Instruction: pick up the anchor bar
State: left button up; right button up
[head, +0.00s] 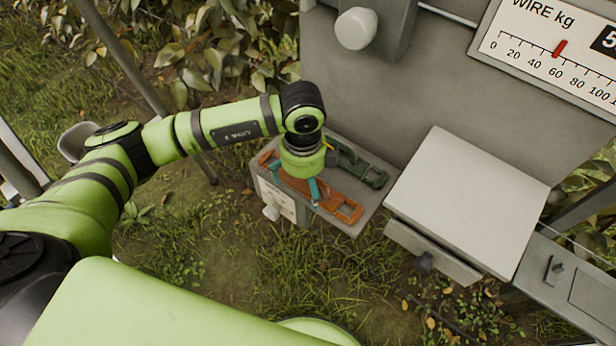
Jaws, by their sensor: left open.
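Two long flat bars with slots lie on top of a low grey box (362,209): an orange bar (341,207) nearer me and a dark green bar (366,172) behind it. I cannot tell from their look alone which is the anchor bar. My left gripper (294,186) points down over the orange bar, with its teal fingers open on either side of the bar's middle. The gripper body hides part of both bars. Whether the fingers touch the orange bar is unclear. My right gripper is out of view.
A grey panel (350,95) with a round white knob (356,28) and a "WIRE kg" gauge (555,50) rises behind. A pale lidded box (468,200) with a drawer stands to the right. Slanted posts and leafy plants are at left. Grass lies in front.

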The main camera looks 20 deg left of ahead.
aim_at(305, 187)
pick_arm(q)
jog(key=shift+f, duration=0.15)
jog(key=shift+c, duration=0.4)
jog(key=c, duration=1.2)
jog(key=shift+o, duration=0.2)
notch_tip(305, 187, up, 10)
jog(key=b, duration=0.2)
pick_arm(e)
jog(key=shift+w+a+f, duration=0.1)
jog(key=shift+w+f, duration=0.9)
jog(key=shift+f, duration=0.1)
